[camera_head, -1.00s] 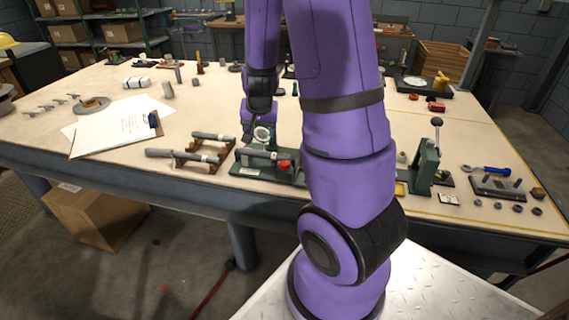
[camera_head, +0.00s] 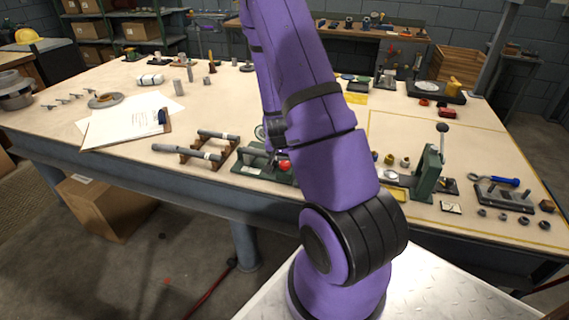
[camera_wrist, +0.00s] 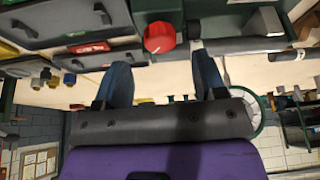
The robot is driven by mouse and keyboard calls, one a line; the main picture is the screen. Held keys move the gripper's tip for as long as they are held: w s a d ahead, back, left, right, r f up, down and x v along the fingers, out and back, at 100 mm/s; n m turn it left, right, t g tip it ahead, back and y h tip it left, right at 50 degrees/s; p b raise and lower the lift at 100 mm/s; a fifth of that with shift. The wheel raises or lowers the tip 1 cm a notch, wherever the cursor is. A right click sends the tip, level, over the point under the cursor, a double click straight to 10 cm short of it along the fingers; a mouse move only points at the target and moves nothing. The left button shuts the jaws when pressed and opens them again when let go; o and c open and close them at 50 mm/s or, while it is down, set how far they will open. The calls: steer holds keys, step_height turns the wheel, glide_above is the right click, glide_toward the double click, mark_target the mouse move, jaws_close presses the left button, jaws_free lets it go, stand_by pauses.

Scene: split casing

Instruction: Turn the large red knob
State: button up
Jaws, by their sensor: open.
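The large red knob (camera_wrist: 159,37) shows in the wrist view at the top middle, on the edge of a green fixture. It also shows in the head view (camera_head: 285,165), at the front of the green fixture (camera_head: 250,168) near the table's front edge, beside my purple arm. My gripper (camera_wrist: 160,72) is open, its two dark fingers spread apart with nothing between them. In the wrist view the knob lies beyond the fingertips, between their lines, and looks apart from them. In the head view my arm hides the gripper.
A wooden rack with grey rods (camera_head: 205,155) stands left of the fixture. A green lever press (camera_head: 430,172) stands to the right. A clipboard (camera_head: 125,128) lies at the left. A block with pegs (camera_head: 503,196) is near the right front. The table's left middle has free room.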

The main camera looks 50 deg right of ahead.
mark_target(285, 163)
steer(key=shift+x, duration=2.45)
steer(key=c, duration=0.9)
